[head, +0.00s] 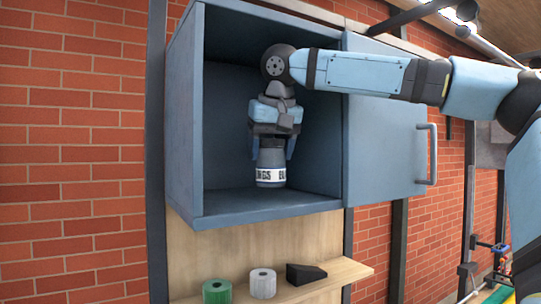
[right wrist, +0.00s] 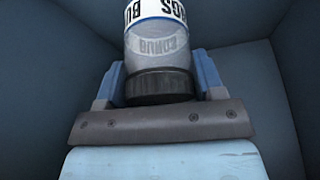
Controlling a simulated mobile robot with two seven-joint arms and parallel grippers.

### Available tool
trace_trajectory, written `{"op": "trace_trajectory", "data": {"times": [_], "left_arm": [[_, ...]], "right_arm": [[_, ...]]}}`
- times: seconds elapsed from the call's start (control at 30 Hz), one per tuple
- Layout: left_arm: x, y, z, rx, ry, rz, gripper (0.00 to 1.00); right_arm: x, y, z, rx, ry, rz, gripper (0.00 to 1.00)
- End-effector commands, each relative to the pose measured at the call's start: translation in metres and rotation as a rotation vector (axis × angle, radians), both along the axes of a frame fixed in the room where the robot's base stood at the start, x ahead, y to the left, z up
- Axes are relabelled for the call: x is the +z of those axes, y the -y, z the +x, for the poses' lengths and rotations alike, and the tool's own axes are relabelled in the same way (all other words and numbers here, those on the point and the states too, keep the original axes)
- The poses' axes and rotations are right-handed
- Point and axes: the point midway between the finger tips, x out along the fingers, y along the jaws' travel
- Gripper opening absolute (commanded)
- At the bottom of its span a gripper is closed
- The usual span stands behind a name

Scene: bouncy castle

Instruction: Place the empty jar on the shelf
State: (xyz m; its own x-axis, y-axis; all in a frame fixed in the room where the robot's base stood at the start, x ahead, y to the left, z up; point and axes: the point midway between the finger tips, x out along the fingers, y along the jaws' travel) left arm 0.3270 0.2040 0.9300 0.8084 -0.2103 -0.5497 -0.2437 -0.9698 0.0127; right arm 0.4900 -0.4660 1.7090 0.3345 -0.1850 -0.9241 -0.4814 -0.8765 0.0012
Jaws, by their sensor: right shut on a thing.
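The jar (head: 270,177) has a dark lid and a white label band with dark letters. It is upright inside the open blue wall cabinet (head: 270,208), near its floor; whether it touches the floor I cannot tell. My right gripper (head: 272,150) points down over the jar from above, its fingers on either side of it. In the right wrist view the jar (right wrist: 160,60) is between the two blue fingers of the gripper (right wrist: 160,90), which are shut on it. My left gripper is not in view.
The cabinet door (head: 392,150) stands open on the right. Below, a wooden shelf (head: 330,276) holds a green roll (head: 217,291), a white roll (head: 263,284) and a black wedge (head: 305,274). A brick wall (head: 75,150) is on the left. The cabinet floor beside the jar is clear.

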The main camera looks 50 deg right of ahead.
Motion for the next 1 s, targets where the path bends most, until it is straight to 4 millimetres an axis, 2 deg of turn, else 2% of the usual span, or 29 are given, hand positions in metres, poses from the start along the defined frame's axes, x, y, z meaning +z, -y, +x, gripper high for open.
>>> {"op": "trace_trajectory", "data": {"times": [0.13,0.47,0.5,0.6,0.87,1.0], "left_arm": [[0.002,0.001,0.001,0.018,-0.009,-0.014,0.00],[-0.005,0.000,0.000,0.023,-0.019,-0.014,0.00],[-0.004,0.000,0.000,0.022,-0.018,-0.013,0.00],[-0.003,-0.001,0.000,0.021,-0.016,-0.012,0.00],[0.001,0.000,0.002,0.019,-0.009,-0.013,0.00],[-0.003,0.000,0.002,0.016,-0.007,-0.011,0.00]], "right_arm": [[-0.018,0.000,-0.001,0.001,-0.001,0.001,0.39],[-0.023,0.000,0.000,-0.001,0.002,0.001,0.39],[-0.023,0.000,0.000,-0.001,0.002,0.001,0.67],[-0.023,0.000,0.000,-0.001,0.002,0.001,0.88],[-0.022,0.000,0.000,-0.001,0.002,0.001,0.88],[-0.015,-0.001,-0.003,-0.001,0.002,-0.001,0.88]]}}
